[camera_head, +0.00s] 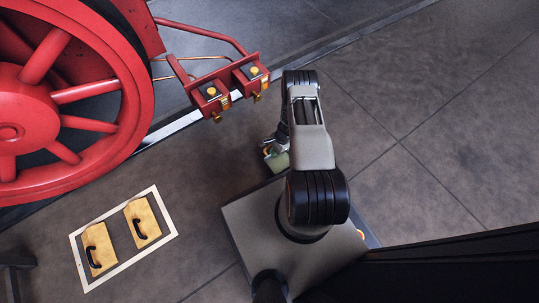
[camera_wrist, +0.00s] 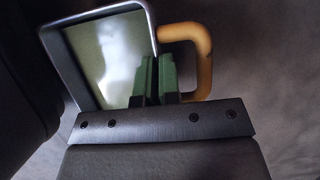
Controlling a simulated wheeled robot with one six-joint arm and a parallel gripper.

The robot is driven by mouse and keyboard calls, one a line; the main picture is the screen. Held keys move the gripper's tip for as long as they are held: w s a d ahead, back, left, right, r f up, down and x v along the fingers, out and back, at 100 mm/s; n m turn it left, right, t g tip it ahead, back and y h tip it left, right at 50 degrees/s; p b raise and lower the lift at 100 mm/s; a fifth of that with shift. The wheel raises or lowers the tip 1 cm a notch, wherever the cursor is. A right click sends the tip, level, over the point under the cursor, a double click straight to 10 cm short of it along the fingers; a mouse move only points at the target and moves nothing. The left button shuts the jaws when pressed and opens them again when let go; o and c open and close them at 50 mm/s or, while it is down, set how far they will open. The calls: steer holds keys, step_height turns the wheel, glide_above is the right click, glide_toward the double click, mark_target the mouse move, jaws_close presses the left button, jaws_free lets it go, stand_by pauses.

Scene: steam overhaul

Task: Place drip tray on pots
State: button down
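The drip tray (camera_wrist: 112,55) fills the upper left of the wrist view. It has a pale metal rim, a shiny greenish inside and a tan handle (camera_wrist: 209,60) on its right side. My gripper (camera_wrist: 156,68) has its green fingers on either side of the tray's wall, beside the handle, and looks shut on it. In the head view the tray (camera_head: 279,161) hangs low beside my base, partly hidden by my arm. Two red pots with yellow caps, the left pot (camera_head: 212,95) and the right pot (camera_head: 250,74), sit on red bars beside the wheel, apart from the tray.
A large red spoked wheel (camera_head: 60,95) stands at the left. Two yellow plates with black handles, one at left (camera_head: 99,248) and one at right (camera_head: 143,222), lie inside a white-edged rectangle (camera_head: 121,268) on the floor. The floor at right is clear.

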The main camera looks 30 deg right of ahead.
steer(key=shift+w+a+f+b, duration=0.25)
steer(key=shift+a+f+b, duration=0.15)
steer(key=shift+f, duration=0.15)
steer(key=shift+w+a+f+b, duration=0.2)
steer(key=shift+a+f+b, duration=0.15)
steer(key=shift+f, duration=0.15)
step_height(320, 180, down, 3)
steer(key=shift+w+d+f+b, duration=0.1)
steer(key=shift+w+d+b, duration=0.05)
steer(key=shift+b, duration=1)
steer(key=c, duration=1.8)
jaws_free()
steer(key=o, duration=0.5)
steer(key=shift+c, duration=0.2)
